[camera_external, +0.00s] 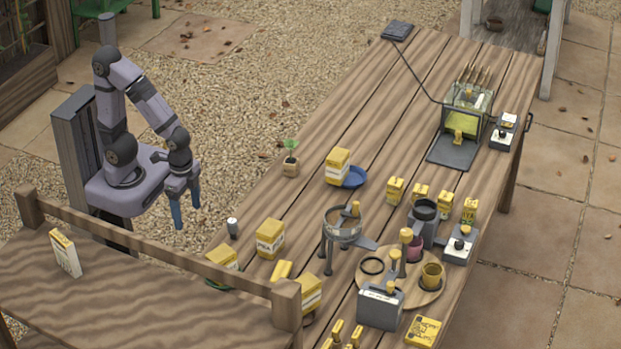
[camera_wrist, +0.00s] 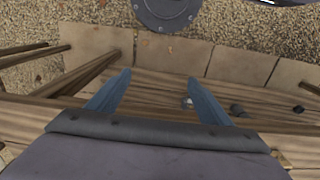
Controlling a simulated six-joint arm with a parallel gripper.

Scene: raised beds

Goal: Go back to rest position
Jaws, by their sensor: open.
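My gripper (camera_external: 186,209) hangs pointing down at the left of the long wooden table in the external view, over the gravel and apart from the table's edge. Its two blue fingers are spread with nothing between them. In the wrist view the open fingers (camera_wrist: 155,95) show with wooden planks and paving behind them. My arm is bent at the elbow, folded close above its base.
A wooden bench with a rail (camera_external: 150,243) stands in front of my base. Gravel behind is free.

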